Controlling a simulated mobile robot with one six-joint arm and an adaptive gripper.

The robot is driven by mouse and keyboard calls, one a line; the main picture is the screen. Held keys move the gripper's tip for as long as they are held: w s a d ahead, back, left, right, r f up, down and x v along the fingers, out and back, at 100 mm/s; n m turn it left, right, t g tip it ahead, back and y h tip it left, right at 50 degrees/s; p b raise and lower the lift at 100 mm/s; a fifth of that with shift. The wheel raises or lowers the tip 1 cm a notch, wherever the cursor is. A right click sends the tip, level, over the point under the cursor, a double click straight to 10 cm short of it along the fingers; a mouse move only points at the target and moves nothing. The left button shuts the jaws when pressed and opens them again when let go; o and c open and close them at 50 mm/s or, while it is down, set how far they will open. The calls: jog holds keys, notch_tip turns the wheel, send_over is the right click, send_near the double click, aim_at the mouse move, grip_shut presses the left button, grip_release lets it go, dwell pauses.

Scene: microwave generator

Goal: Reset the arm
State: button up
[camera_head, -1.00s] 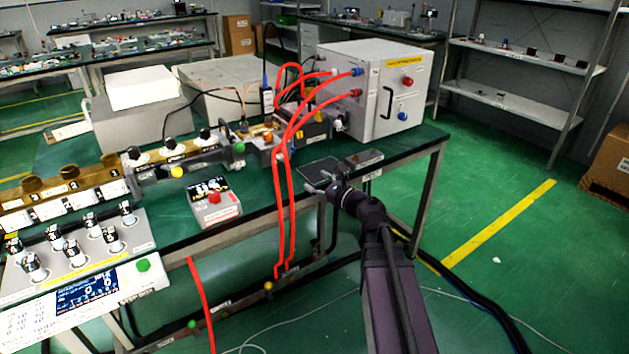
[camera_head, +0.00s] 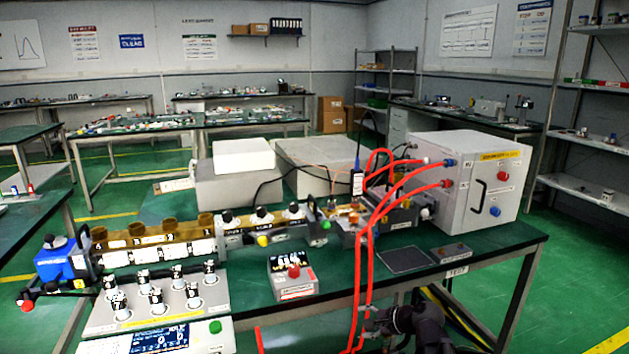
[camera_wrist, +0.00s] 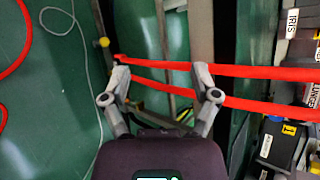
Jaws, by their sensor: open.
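My gripper (camera_head: 376,318) is low in the head view, at the front edge of the green bench (camera_head: 330,262), beside the hanging red hoses (camera_head: 366,262). The wrist end of my dark arm shows at the bottom edge; the rest is out of the picture. In the wrist view my gripper (camera_wrist: 162,78) has its two grey fingers wide apart, with nothing held between them. Red hoses (camera_wrist: 160,66) cross the picture at the fingertips. I cannot tell whether the fingers touch them.
A white cabinet (camera_head: 466,186) with red hoses stands at the bench's right end. A small box with a red button (camera_head: 292,277) and a control panel (camera_head: 155,305) are at the front. Green floor (camera_head: 585,285) is open on the right.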

jog(key=s+d+f+n+g+h, duration=0.4)
jog(key=s+f+n+g+h, duration=0.4)
jog(key=s+n, duration=0.45)
notch_tip(320, 180, up, 25)
jog(key=t+p, duration=0.1)
jog(key=p, duration=2.3)
jog(key=shift+w+a+f+n, duration=0.2)
jog(key=shift+w+a+n, duration=0.1)
jog(key=shift+n, duration=0.05)
jog(key=c, duration=0.3)
